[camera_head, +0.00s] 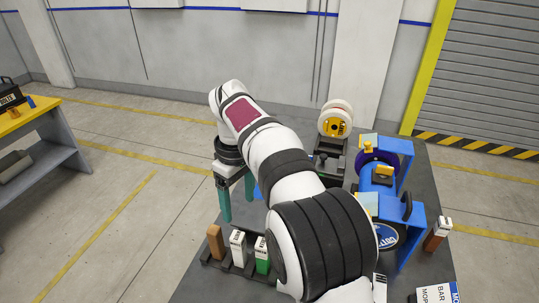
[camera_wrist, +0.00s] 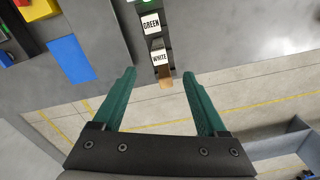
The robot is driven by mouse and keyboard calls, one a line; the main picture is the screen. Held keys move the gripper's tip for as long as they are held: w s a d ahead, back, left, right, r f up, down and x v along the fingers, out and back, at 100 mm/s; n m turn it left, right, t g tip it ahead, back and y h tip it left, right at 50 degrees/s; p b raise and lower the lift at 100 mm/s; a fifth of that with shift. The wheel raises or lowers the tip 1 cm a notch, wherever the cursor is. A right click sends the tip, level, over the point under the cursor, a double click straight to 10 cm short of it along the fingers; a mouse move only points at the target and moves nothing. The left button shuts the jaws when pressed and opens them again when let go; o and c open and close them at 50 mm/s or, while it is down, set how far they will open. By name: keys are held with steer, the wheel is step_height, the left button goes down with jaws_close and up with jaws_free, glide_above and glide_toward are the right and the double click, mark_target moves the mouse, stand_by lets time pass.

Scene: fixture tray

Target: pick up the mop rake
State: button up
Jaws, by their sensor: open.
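My gripper (camera_head: 237,200) is open and empty, its teal fingers pointing down at the left edge of the dark table. In the wrist view my gripper (camera_wrist: 160,78) has its fingers spread, with a row of labelled blocks showing beyond and between the tips. I cannot make out a mop rake for certain. A white box (camera_head: 437,293) whose label reads "BAR" and "MOP" is cut off at the lower right in the head view, far from my gripper. My arm hides the middle of the table.
A black rack holds a brown block (camera_head: 215,243), a white block (camera_head: 239,250) and a green block (camera_head: 262,258). A blue fixture (camera_head: 407,213) and a spool (camera_head: 335,121) stand at the right. A yellow-topped bench (camera_head: 40,118) is at far left; floor lies between.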

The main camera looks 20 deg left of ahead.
mark_target(217, 243)
steer(key=a+f+n, duration=0.1)
steer(key=a, duration=0.1)
steer(key=a+f+n, duration=0.1)
steer(key=a+f, duration=0.1)
steer(key=a, duration=0.1)
steer(key=a+f+n, duration=0.1)
steer(key=a+f, duration=0.1)
steer(key=shift+s+a+f+n, duration=0.1)
steer(key=shift+s+a+n, duration=0.1)
steer(key=shift+a+n, duration=0.15)
steer(key=f, duration=1.4)
steer(key=shift+w+a+f, duration=0.1)
steer(key=shift+w+f, duration=0.15)
jaws_close()
